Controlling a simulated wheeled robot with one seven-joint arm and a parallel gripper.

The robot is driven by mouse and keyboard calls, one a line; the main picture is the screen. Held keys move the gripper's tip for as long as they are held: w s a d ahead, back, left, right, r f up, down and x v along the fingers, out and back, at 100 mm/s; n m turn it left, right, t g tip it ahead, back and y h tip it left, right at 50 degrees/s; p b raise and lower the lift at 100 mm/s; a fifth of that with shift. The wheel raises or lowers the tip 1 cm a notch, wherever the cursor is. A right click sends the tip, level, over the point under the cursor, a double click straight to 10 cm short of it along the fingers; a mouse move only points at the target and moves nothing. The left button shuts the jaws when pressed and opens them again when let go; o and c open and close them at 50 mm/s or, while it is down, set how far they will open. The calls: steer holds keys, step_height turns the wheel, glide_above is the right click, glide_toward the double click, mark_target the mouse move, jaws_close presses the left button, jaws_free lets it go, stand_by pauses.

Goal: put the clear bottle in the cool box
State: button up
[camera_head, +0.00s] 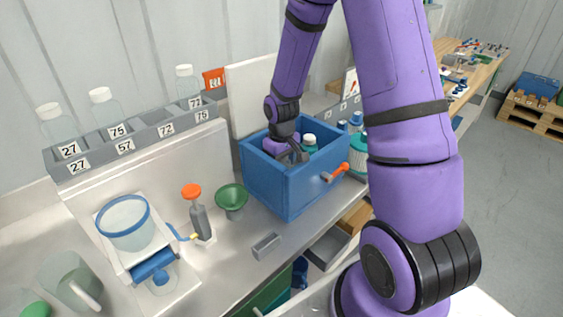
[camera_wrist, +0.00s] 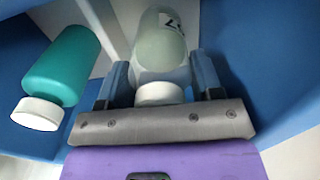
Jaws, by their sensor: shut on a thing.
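The blue cool box (camera_head: 289,190) stands on the counter, open at the top, with an orange handle on its side. My gripper (camera_head: 297,154) reaches down into it. In the wrist view my gripper (camera_wrist: 162,90) is shut on a clear bottle (camera_wrist: 160,45) with a white cap, its two fingers on either side near the cap. The bottle is inside the box walls, its label partly seen. Whether its base touches the floor of the box cannot be told. In the head view my gripper hides most of it.
A teal bottle (camera_wrist: 62,65) with a white cap is in the box, left of the clear bottle. A grey rack (camera_head: 140,135) with several clear bottles stands behind. A green funnel (camera_head: 231,199) and an orange-topped device (camera_head: 199,218) stand left of the box.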

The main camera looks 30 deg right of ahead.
steer(key=o, duration=0.8)
steer(key=shift+c, duration=0.2)
steer(key=shift+r, duration=0.1)
step_height(320, 180, up, 11)
steer(key=shift+r, duration=0.2)
steer(key=shift+s+a+r, duration=0.1)
steer(key=shift+r, duration=0.55)
steer(key=s+a+r+m+t, duration=0.1)
steer(key=s+a+r+t, duration=0.25)
steer(key=s+r, duration=0.85)
steer(key=s+a+r+t, duration=0.1)
steer(key=s+r, duration=0.2)
steer(key=s, duration=0.3)
steer(key=s+a+r+m+t, duration=0.1)
steer(key=s+a+r, duration=0.1)
steer(key=s+r, duration=0.2)
steer(key=shift+s+r, duration=0.3)
steer(key=shift+s, duration=0.6)
